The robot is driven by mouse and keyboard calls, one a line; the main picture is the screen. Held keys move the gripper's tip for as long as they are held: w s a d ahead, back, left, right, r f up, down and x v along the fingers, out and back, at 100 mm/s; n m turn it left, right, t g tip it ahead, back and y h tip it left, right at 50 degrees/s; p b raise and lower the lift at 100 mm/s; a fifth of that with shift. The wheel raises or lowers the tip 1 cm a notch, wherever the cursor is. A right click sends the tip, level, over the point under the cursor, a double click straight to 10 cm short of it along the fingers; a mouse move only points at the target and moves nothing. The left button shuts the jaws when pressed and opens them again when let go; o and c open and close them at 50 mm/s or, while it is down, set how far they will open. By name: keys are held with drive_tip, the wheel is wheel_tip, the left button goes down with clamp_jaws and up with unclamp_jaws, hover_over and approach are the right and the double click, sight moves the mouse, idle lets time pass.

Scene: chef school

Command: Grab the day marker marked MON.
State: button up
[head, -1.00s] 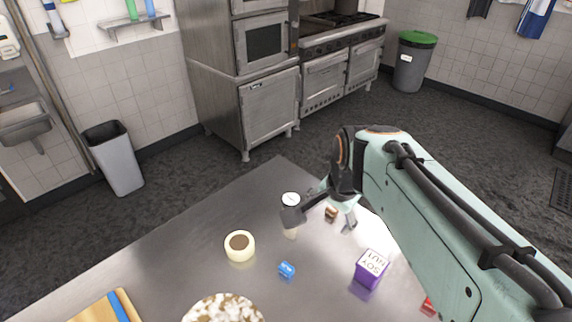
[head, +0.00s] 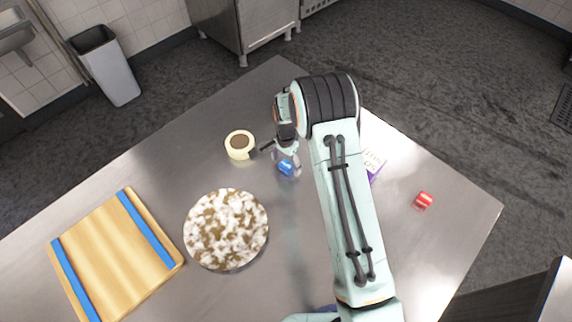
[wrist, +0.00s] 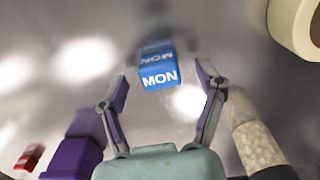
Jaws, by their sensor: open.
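The blue day marker reading MON (wrist: 160,76) lies on the metal table, its white letters facing up and toward the camera in the wrist view. It also shows as a small blue block (head: 286,168) in the head view, just below my gripper (head: 279,158). In the wrist view my gripper (wrist: 161,85) is open, with one finger on each side of the marker and a visible gap on both sides. I cannot tell how far the fingertips are above the table.
A purple box (head: 374,163), partly behind my arm, and a red block (head: 424,200) are right.

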drive_tip(key=shift+f, duration=0.45)
drive_tip(key=c, duration=1)
drive_tip(key=shift+r, duration=0.1)
drive_tip(key=shift+c, duration=0.2)
